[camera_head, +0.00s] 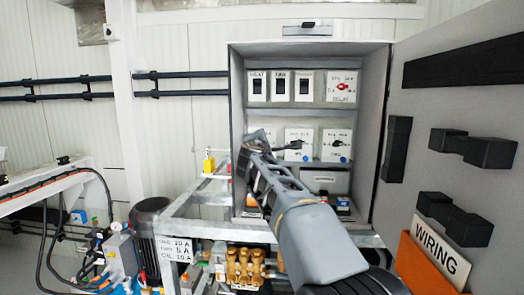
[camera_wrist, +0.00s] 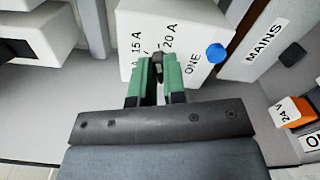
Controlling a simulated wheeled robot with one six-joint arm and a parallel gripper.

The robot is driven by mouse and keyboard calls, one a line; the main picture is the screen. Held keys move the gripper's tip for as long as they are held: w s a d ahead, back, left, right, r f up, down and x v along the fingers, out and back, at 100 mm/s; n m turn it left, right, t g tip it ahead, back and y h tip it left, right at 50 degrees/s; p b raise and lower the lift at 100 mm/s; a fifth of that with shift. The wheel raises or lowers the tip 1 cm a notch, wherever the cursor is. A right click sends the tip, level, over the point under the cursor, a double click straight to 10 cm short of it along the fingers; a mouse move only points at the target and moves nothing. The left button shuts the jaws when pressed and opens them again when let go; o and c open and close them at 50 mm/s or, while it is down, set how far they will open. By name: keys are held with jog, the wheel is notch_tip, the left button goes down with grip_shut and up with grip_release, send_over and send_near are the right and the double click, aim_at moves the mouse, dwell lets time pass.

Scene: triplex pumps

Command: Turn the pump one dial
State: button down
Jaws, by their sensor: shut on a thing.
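The pump one dial (camera_wrist: 158,66) is a small dark knob on a white box (camera_wrist: 135,28) marked 15 A, 20 A and ONE in the wrist view. A blue button (camera_wrist: 216,53) sits on the same box. My gripper (camera_wrist: 158,70) has green fingers, one on each side of the knob, shut on it. In the head view my gripper (camera_head: 256,146) reaches into the open grey cabinet, at the left box of the middle shelf. My arm hides most of that box and the dial there.
Two similar dial boxes (camera_head: 298,144) (camera_head: 336,146) stand to the right. Heat and fan switches (camera_head: 270,86) and a red dial (camera_head: 342,86) are above. The open door (camera_head: 455,130) bounds the right side. A metal frame rail (camera_head: 195,226) runs below.

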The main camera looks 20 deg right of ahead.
jog(key=shift+f+m, duration=0.1)
jog(key=shift+m, duration=0.5)
jog(key=c, duration=1.2)
grip_release()
jog(key=shift+s+b, duration=0.1)
jog(key=shift+b, duration=0.2)
jog(key=b+v, duration=0.2)
jog(key=v, duration=1.1)
jog(key=shift+s+a+b, duration=0.25)
jog(key=shift+b, duration=0.1)
